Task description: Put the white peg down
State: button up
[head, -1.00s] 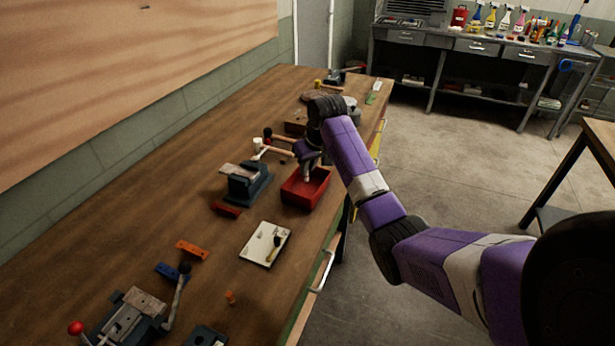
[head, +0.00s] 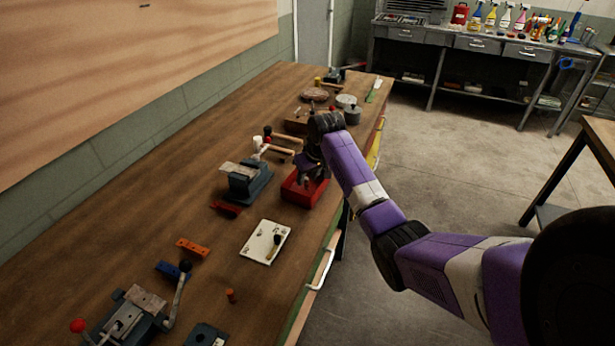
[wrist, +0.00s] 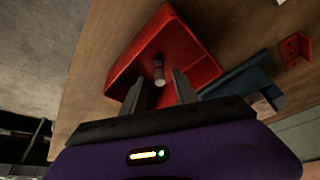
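My gripper (wrist: 157,82) is over the red tray (wrist: 190,30), with its two fingers spread apart. A small pale, greyish peg (wrist: 158,70) shows between the fingers, against the inside of the tray, with a gap visible on each side. I cannot tell whether it touches the tray floor. In the head view my gripper (head: 308,178) is low at the red tray (head: 297,196), near the bench's right edge, and partly hides the tray's inside.
A blue-grey vise (head: 246,183) stands left of the tray, with a red bracket (head: 226,209) in front of it. Mallets (head: 280,149) lie behind the tray. A white board (head: 265,241) lies nearer. The bench (head: 150,240) is bare on its left side.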

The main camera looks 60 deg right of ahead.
jog(key=shift+r, duration=0.5)
jog(key=v, duration=1.1)
jog(key=shift+s+b, duration=0.2)
jog(key=shift+b, duration=0.2)
jog(key=shift+a+r, duration=0.15)
